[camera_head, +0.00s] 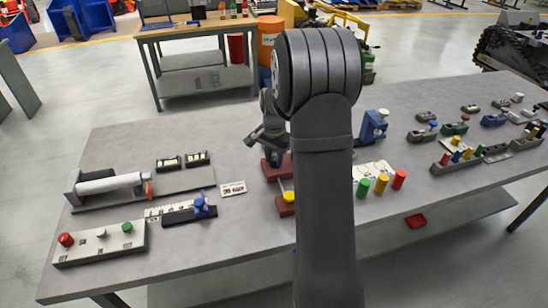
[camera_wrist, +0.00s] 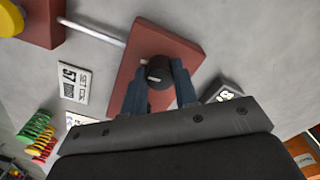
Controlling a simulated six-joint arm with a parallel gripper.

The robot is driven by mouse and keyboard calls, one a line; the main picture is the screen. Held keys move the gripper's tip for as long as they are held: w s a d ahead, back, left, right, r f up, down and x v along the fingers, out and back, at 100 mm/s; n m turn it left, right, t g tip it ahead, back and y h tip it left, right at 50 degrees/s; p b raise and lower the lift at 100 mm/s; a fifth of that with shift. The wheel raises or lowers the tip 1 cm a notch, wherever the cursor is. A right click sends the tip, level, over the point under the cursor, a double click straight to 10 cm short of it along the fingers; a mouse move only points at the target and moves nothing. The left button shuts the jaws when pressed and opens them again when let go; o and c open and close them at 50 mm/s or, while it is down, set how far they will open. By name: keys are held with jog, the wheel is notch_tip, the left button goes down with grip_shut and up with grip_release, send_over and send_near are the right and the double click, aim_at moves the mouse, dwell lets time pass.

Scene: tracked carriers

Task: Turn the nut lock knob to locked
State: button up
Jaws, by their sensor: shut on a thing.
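A dark round knob (camera_wrist: 159,68), which looks like the nut lock knob, sits on a red-brown block (camera_wrist: 143,48) in the wrist view. It has a small pale mark on its face. My gripper (camera_wrist: 159,80) is shut on this knob, one blue-grey finger on each side. In the head view my gripper (camera_head: 272,152) reaches down to the red-brown block (camera_head: 270,172), and the knob is hidden there. A pale rod (camera_wrist: 92,33) runs from the block to a second red-brown block with a yellow knob (camera_head: 289,197). I cannot read whether the knob is locked.
A printed label plate (camera_head: 232,188) lies left of the block. Red, yellow and green cylinders (camera_head: 382,184) stand to the right, and a blue fixture (camera_head: 373,126) is behind them. A white roller fixture (camera_head: 110,184) and a button panel (camera_head: 100,244) are at the left.

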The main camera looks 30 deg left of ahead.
aim_at(274, 159)
jog(key=shift+n, duration=0.9)
jog(key=o, duration=1)
jog(key=shift+r, duration=0.1)
notch_tip(274, 159, up, 17)
jog(key=shift+r, duration=0.15)
